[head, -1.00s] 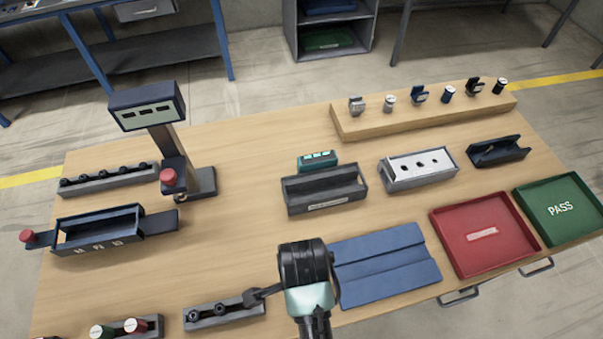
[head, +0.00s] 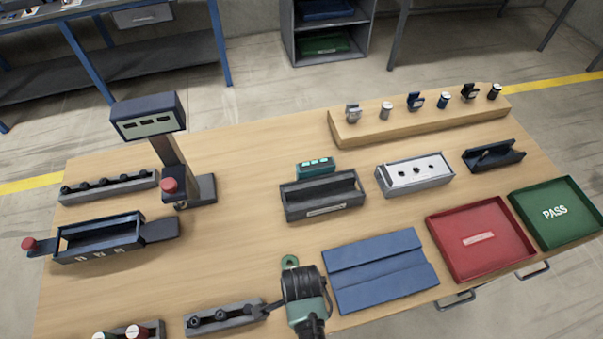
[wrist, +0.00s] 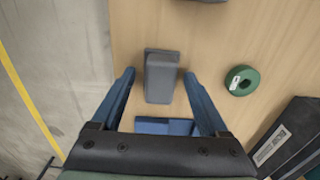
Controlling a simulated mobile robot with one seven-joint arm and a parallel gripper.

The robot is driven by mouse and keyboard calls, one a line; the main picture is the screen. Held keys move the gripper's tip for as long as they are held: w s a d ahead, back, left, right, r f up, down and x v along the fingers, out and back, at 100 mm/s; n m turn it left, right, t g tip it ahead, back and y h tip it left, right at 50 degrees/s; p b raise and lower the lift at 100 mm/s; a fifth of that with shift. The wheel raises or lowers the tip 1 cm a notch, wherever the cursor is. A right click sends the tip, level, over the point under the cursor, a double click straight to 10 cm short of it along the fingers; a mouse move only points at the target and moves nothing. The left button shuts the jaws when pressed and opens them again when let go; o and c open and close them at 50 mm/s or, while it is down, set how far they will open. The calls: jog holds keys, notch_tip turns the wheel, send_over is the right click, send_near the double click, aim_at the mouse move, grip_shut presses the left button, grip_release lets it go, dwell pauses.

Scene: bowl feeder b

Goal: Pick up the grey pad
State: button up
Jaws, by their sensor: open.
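The grey pad (wrist: 162,78) is a small block lying on the wooden table in the wrist view, its long side running up and down the picture. My gripper (wrist: 158,74) is open, with one blue finger to the left of the pad and one to the right. Gaps show between the pad and both fingers, and the height of the fingertips over it is unclear. In the head view my gripper (head: 304,290) is over the front of the table; its fingertips and the pad are hidden there.
A blue mat (head: 380,270) lies right of my gripper, a grey rack (head: 222,318) left. A dark labelled holder (head: 322,197) stands behind. The table's front edge is close.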

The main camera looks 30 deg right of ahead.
grip_shut()
dwell(0.3)
jog(key=shift+r, duration=0.15)
